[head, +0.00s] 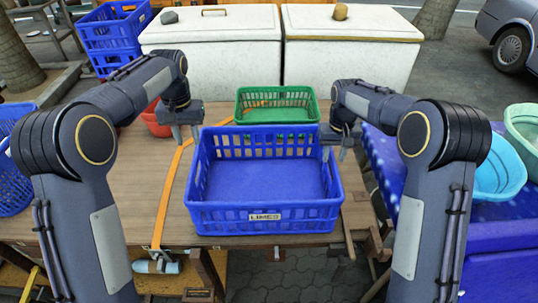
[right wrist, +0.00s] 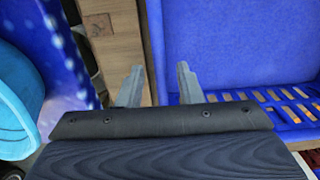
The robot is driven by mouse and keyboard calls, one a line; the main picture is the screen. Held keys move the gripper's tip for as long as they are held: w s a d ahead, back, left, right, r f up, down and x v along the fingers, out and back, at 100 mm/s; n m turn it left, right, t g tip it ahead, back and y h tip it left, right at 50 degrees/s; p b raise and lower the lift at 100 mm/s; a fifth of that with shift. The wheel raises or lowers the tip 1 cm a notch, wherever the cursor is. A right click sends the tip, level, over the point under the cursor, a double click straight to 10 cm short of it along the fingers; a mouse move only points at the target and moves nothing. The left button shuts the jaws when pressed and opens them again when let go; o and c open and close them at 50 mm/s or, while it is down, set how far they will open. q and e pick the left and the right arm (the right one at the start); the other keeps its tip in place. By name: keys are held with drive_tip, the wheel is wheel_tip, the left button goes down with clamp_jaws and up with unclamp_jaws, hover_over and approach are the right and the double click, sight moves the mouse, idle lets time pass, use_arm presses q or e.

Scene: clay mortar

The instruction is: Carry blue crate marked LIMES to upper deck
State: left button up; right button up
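The blue crate marked LIMES (head: 265,217) stands empty and upright on the wooden table (head: 140,185), its label facing me. My left gripper (head: 187,133) is open at the crate's back left corner, its fingers apart near the left rim; contact is unclear. My right gripper (head: 335,153) is open at the back of the right wall. In the right wrist view my right gripper (right wrist: 158,85) has its fingers on either side of the crate's wall (right wrist: 156,50), with no clear grip. I cannot tell which surface is the upper deck.
A green crate (head: 277,117) stands just behind the blue one. An orange strap (head: 168,195) crosses the table at left. White chests (head: 215,45) stand behind. Stacked blue crates (head: 108,35) are back left. A turquoise basin (head: 498,178) sits on blue cloth at right.

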wheel_tip(320, 180, up, 9)
drive_tip(key=shift+f, duration=0.2)
idle(0.4)
